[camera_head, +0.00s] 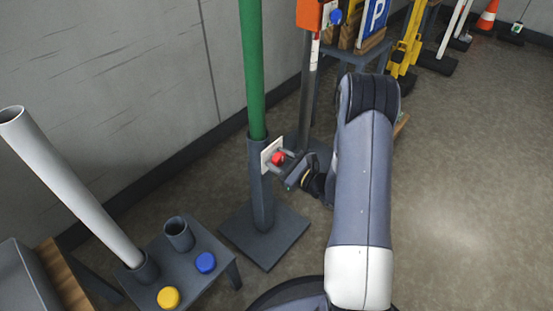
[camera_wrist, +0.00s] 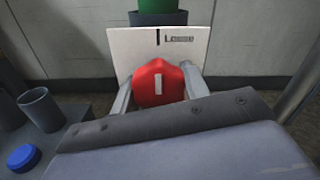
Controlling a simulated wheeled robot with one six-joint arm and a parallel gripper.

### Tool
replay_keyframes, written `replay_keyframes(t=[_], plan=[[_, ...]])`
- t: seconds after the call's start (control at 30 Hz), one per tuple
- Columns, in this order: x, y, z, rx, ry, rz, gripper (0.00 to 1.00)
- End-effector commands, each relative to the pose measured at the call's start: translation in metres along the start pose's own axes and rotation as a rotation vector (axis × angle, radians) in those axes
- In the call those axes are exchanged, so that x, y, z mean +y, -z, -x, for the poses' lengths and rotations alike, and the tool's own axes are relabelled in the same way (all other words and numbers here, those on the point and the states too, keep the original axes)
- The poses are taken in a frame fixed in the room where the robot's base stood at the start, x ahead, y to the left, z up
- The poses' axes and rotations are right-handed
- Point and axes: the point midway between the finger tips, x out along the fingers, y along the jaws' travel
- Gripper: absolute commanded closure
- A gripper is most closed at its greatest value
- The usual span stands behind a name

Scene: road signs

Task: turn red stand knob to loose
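The red knob (camera_wrist: 160,84) with a white pointer bar sits on a white plate (camera_wrist: 124,44) on the stand (camera_head: 261,198) that holds a green post (camera_head: 254,70). In the wrist view the pointer is near vertical, below a black tick on the plate. Lettering beside the tick starts with "L"; the rest is blurred. My gripper (camera_wrist: 158,92) has one finger on each side of the knob, close to its sides. I cannot tell whether the fingers press on it. The knob also shows between my fingers in the head view (camera_head: 278,158).
A low table (camera_head: 205,285) at the lower left bears a grey cup-like holder (camera_head: 178,236), a blue knob (camera_head: 205,262), a yellow knob (camera_head: 168,297) and a leaning white tube (camera_head: 70,185). A wall stands behind. Open floor (camera_head: 460,190) lies to the right.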

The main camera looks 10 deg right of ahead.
Motion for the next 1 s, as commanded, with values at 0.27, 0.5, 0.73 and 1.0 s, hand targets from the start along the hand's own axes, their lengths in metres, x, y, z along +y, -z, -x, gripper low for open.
replay_keyframes(t=[0.27, 0.5, 0.73, 1.0], plan=[[0.000, 0.000, 0.000, 0.001, -0.001, 0.000, 0.35], [0.000, 0.000, 0.001, 0.001, 0.000, 0.000, 0.35], [-0.001, -0.001, 0.025, 0.003, 0.003, -0.002, 0.35], [-0.002, -0.001, 0.076, 0.003, 0.004, -0.002, 0.35]])
